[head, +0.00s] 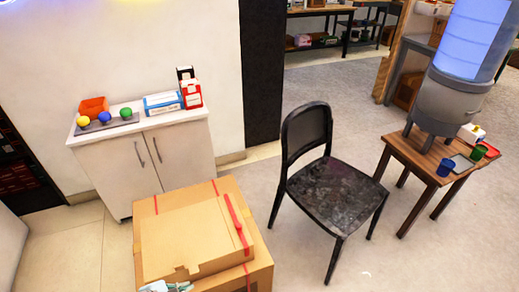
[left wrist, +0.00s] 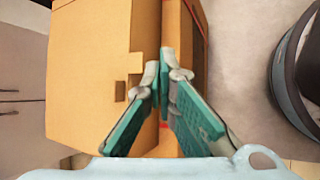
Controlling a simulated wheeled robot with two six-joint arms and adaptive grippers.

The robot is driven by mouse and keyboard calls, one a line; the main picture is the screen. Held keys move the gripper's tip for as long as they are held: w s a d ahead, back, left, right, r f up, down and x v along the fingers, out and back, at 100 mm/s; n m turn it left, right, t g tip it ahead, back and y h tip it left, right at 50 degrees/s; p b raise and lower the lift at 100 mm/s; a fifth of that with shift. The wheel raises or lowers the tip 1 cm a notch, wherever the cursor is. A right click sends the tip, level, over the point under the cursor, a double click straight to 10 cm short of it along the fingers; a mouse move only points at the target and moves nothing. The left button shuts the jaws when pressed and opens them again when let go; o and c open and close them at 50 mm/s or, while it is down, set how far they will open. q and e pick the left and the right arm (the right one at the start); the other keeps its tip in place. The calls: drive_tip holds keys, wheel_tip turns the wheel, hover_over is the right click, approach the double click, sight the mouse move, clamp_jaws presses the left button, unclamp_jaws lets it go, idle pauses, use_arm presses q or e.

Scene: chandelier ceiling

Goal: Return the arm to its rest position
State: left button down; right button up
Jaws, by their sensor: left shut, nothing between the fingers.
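My left gripper (left wrist: 162,75) shows in the left wrist view, its teal-padded fingers shut with nothing between them. It is in front of the cardboard boxes (left wrist: 95,70); whether it touches them I cannot tell. In the head view only a small part of the left gripper (head: 167,287) shows at the bottom edge, in front of the stacked cardboard boxes (head: 185,235) with red tape. My right gripper is in neither view.
A black chair (head: 335,185) stands right of the boxes. A white cabinet (head: 150,165) behind them holds colored balls, an orange bin (head: 94,106) and small boxes. A wooden table (head: 420,160) with a water dispenser (head: 455,95) and cups stands at right. Floor between is clear.

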use_arm(q)
drive_tip(key=s+a+f+m+g+y+p, duration=0.1)
drive_tip(key=s+a+f+m+g+y, duration=0.1)
drive_tip(key=s+a+f+m+y, duration=0.65)
drive_tip(key=s+d+f+m+g+h+p, duration=0.1)
drive_tip(key=s+m, duration=0.5)
drive_tip(key=s, duration=0.6)
drive_tip(key=s+d+f+m+g+h+p, duration=0.1)
drive_tip(key=s+f+m, duration=0.5)
drive_tip(key=s, duration=0.7)
drive_tip(key=d+m+g+h, duration=0.1)
drive_tip(key=d+g, duration=0.1)
drive_tip(key=shift+s+d+p, duration=0.15)
drive_tip(key=shift+d+p, duration=0.2)
drive_tip(key=shift+p, duration=0.05)
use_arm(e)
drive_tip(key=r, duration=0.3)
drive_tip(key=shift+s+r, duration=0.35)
use_arm(q)
drive_tip(key=c, duration=2.4)
unclamp_jaws()
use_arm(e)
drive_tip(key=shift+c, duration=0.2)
